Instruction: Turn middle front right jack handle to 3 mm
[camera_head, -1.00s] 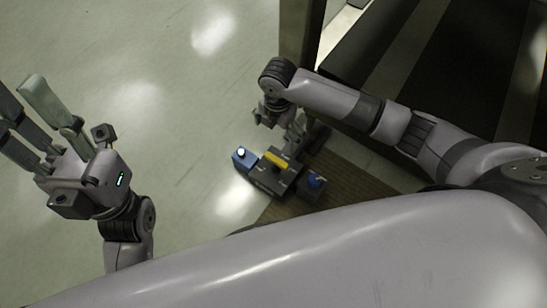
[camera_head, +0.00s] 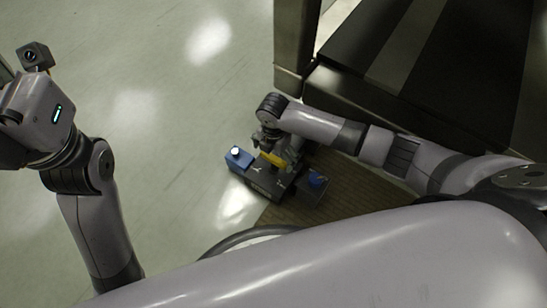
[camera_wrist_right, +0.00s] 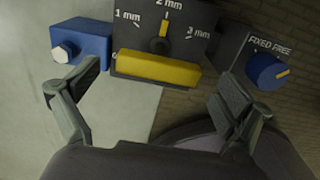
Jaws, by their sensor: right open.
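The jack's dark dial block (camera_wrist_right: 198,20) has marks for 1 mm, 2 mm and 3 mm. Its small yellow pointer (camera_wrist_right: 164,30) points at about 2 mm. The yellow bar handle (camera_wrist_right: 158,69) lies across the front of the block; in the head view the yellow handle (camera_head: 272,160) is partly covered. My right gripper (camera_wrist_right: 150,84) is open, with one finger on each side of the bar and gaps to both ends. In the head view my right gripper (camera_head: 284,152) is over the jack. My left gripper (camera_head: 30,115) is at the left edge with its fingers mostly cut off.
A blue block (camera_wrist_right: 80,45) with a white bolt head sits left of the dial. A blue FIXED/FREE knob (camera_wrist_right: 264,71) is on the right, close to my right finger. A dark post (camera_head: 296,50) and dark frame (camera_head: 400,75) stand behind. Open floor (camera_head: 180,130) lies to the left.

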